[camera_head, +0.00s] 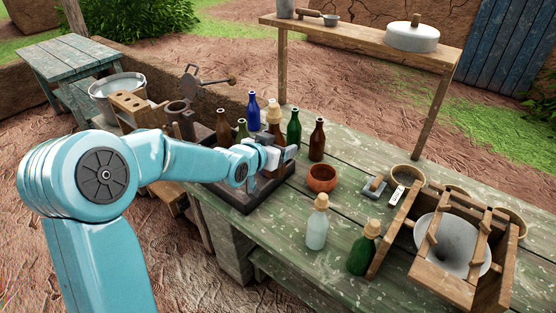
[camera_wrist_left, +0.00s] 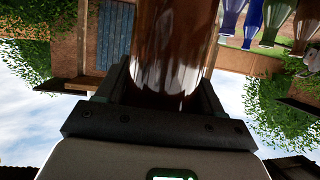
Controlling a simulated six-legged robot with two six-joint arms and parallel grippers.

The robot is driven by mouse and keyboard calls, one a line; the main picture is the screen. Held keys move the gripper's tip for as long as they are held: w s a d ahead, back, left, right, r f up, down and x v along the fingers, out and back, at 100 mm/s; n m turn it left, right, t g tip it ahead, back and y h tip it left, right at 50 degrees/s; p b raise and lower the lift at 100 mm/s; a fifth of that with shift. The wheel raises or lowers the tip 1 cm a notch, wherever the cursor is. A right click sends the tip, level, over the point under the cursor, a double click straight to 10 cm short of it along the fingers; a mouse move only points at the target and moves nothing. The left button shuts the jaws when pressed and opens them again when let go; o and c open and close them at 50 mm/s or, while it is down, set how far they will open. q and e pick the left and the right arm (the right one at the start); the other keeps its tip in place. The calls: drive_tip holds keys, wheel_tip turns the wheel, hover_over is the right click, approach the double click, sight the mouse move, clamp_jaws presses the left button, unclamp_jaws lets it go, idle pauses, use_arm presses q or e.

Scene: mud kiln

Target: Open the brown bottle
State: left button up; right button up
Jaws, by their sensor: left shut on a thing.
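A brown bottle (camera_head: 275,129) with a pale tan cork stopper (camera_head: 274,107) stands upright among other bottles over a dark tray (camera_head: 246,203). My left gripper (camera_head: 282,155) is at its body and hides its lower part in the head view. In the left wrist view, brown glass (camera_wrist_left: 175,50) fills the space between the fingers, and the gripper (camera_wrist_left: 165,95) is shut on it. The cork is in place on the neck. Whether the bottle's base touches the tray is hidden. My right gripper is in neither view.
Blue (camera_head: 253,108) and green (camera_head: 294,129) bottles and an open brown bottle (camera_head: 317,140) stand close by. A clay bowl (camera_head: 322,178), a clear corked bottle (camera_head: 317,227), a green corked bottle (camera_head: 362,250) and a wooden frame with a funnel (camera_head: 450,243) are on the green table (camera_head: 280,225).

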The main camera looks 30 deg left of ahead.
use_arm(q)
drive_tip(key=shift+r, duration=0.2)
drive_tip(key=o, duration=0.4)
drive_tip(key=c, duration=0.7)
drive_tip(key=shift+s+f, duration=0.1)
drive_tip(key=shift+c, duration=0.2)
